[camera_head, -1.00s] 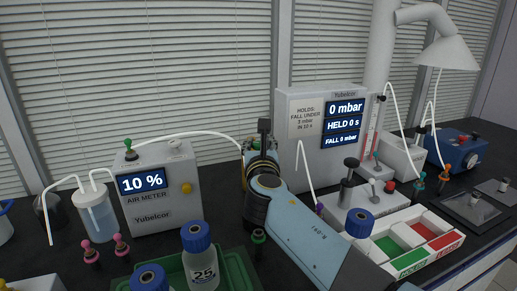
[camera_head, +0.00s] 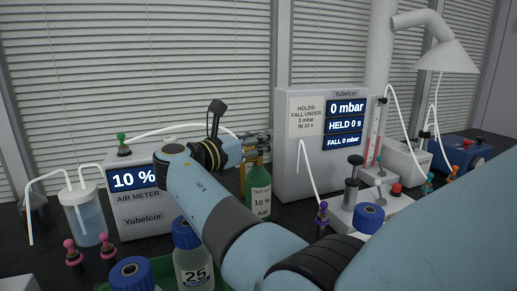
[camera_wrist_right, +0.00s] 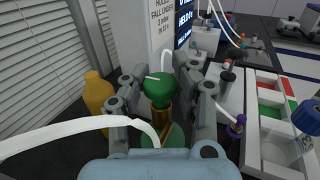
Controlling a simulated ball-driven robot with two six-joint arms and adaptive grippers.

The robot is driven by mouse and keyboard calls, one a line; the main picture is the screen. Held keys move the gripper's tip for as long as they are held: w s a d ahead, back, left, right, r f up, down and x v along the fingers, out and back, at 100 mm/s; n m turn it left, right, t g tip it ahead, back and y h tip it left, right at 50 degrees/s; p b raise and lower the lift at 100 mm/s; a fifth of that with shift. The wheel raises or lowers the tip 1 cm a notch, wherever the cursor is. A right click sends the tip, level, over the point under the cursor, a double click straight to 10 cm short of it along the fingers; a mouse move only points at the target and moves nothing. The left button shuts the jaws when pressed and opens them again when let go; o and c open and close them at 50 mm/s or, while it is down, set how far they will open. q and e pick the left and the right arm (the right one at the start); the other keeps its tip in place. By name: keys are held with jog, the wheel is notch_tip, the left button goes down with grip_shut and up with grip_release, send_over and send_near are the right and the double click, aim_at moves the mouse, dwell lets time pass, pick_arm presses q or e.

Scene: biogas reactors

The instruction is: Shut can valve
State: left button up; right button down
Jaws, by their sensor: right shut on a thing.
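The green test gas can (camera_head: 260,197) stands on the bench between the air meter and the white pressure box. Its green valve knob (camera_wrist_right: 159,88) sits on a brass stem, upright between the fingers of my right gripper (camera_wrist_right: 160,92) in the wrist view. My right gripper also shows in the head view (camera_head: 256,142), level with the can's top. It is shut on the valve; the exact finger contact is hard to see. The knob's turn position cannot be told. My left gripper is not in view.
The air meter (camera_head: 143,210) reads 10 % at left; the pressure box (camera_head: 307,165) reads 0 mbar. A yellow can (camera_wrist_right: 97,98) stands close to the gripper. A white hose (camera_wrist_right: 60,132) crosses before it. Blue-capped bottles (camera_head: 187,237) stand in front.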

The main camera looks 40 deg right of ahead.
jog(key=shift+a+f+m+g+b, duration=0.1)
jog(key=shift+f+m+g+b, duration=0.15)
jog(key=shift+g, duration=0.25)
jog(key=c, duration=1)
grip_release()
jog(key=shift+r, duration=0.15)
jog(key=shift+r, duration=0.1)
jog(key=shift+r, duration=0.25)
notch_tip(320, 180, up, 9)
jog(key=shift+r, duration=0.2)
jog(key=shift+f, duration=0.1)
